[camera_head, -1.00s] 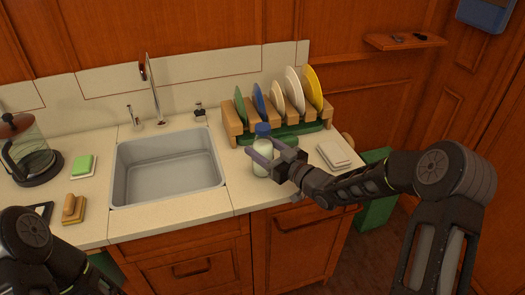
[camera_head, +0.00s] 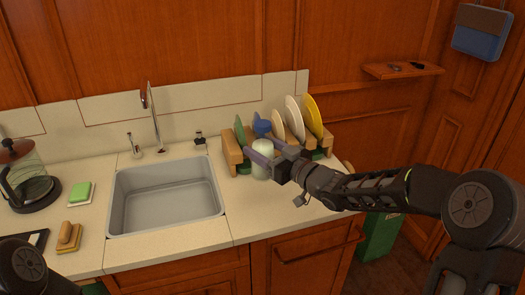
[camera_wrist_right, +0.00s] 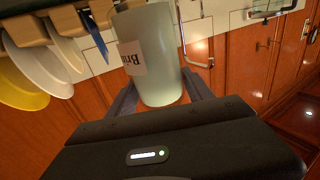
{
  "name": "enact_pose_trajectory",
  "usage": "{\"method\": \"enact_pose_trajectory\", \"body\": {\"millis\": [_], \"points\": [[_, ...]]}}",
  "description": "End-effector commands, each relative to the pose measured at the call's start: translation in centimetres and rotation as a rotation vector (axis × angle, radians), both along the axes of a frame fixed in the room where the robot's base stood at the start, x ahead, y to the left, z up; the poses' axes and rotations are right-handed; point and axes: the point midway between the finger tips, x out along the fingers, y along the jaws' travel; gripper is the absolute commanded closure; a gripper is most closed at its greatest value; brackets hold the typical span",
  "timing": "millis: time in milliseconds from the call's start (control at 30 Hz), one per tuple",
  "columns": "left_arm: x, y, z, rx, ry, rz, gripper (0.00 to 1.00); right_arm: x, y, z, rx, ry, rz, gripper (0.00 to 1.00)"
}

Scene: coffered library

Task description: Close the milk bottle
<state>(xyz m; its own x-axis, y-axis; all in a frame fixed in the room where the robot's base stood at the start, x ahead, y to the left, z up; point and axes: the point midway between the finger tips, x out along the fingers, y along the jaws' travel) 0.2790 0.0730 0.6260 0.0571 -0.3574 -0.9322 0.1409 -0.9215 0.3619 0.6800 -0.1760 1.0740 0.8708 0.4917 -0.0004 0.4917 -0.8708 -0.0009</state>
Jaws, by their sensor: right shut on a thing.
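How tightly the cap sits I cannot tell. My left gripper is out of view; only part of that arm shows at the lower left.
A wooden dish rack (camera_head: 234,152) with several coloured plates stands behind the bottle. The sink (camera_head: 165,205) and tap (camera_head: 152,115) are to the left. A green sponge (camera_head: 80,193), a brush (camera_head: 68,236) and a glass pot (camera_head: 30,185) lie farther left. The front counter strip is clear.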

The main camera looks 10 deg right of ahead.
Motion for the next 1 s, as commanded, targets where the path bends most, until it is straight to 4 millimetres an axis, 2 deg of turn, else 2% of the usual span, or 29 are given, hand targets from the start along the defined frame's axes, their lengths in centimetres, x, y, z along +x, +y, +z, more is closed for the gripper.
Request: {"method": "enact_pose_trajectory", "body": {"millis": [267, 300, 1000], "points": [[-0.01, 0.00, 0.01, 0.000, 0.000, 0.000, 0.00, 0.02, 0.01, 0.11, 0.001, -0.003, 0.000, 1.00], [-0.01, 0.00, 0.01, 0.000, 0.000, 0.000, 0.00, 0.02, 0.01, 0.11, 0.001, -0.003, 0.000, 0.41], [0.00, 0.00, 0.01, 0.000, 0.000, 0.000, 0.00, 0.02, 0.01, 0.10, 0.001, -0.003, 0.000, 0.98]]}}
